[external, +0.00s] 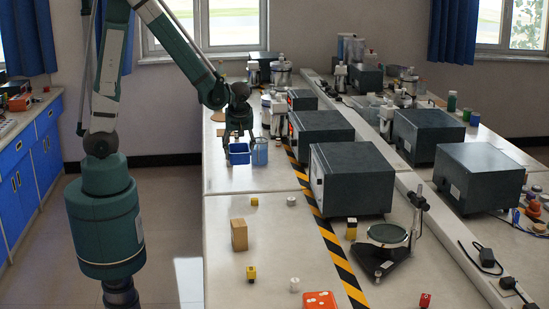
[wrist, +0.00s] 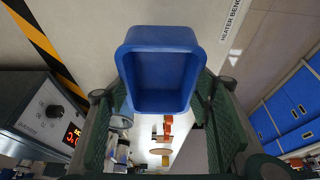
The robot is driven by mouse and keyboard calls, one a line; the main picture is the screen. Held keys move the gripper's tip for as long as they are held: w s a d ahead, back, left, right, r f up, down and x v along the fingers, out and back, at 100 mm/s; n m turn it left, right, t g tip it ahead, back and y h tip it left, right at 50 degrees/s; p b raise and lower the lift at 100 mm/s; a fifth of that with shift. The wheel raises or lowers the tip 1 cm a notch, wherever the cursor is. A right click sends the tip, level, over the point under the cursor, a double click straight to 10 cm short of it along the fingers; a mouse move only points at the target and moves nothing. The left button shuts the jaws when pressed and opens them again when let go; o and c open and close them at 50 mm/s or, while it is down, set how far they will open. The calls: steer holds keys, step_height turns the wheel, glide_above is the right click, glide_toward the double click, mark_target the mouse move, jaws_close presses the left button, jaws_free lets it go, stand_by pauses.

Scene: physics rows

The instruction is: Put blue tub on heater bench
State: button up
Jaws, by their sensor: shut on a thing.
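The blue tub (external: 239,155) is a small open rectangular container. My gripper (external: 238,139) points down and is shut on it, with the fingers at its sides. In the wrist view the blue tub (wrist: 161,38) sits between the two green fingers, and its inside looks empty. The tub is over the bench's left part, low near the surface. I cannot tell whether it touches the bench.
A clear bluish beaker (external: 260,153) stands just right of the tub. Dark heater boxes (external: 320,133) stand beyond the yellow-black tape (external: 338,262). A wooden block (external: 239,234) and small cubes lie toward the front. The bench surface between them and the tub is clear.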

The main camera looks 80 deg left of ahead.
mark_target(239, 154)
steer(key=shift+f+b, duration=0.4)
steer(key=shift+f, duration=2)
steer(key=shift+f+b, duration=0.45)
steer(key=shift+f, duration=1.65)
steer(key=shift+f, duration=0.15)
steer(key=o, duration=0.9)
steer(key=shift+r, duration=0.2)
steer(key=shift+p+v, duration=1.1)
steer(key=shift+v, duration=4.9)
